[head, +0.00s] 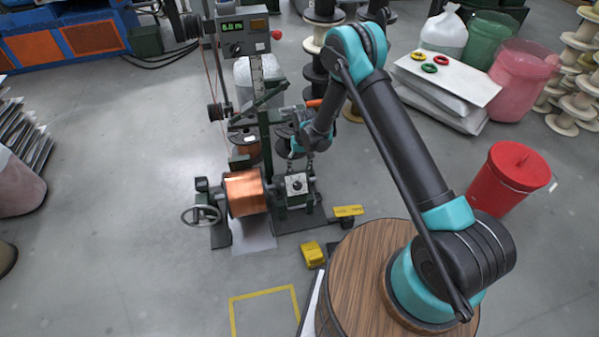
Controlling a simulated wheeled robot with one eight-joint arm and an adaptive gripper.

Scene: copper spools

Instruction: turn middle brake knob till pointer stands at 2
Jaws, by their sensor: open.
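A small box with a white dial plate and a dark brake knob (297,184) stands at the right end of the winding machine's copper spool (245,193). The dial's numbers and pointer are too small to read, and I cannot tell whether this is the middle knob. My gripper (300,163) is open and points down just above this box, in front of the machine's post. I see nothing held between its fingers. Whether a finger touches the knob or box cannot be told at this size. Parts of the machine behind my gripper and wrist are hidden.
A control box (243,35) with a green display and red button tops the machine's post. A handwheel (201,215) is at its left. A yellow pedal (313,254) and a yellow floor outline (264,291) lie in front. A red bin (507,178) stands right. Floor at left is free.

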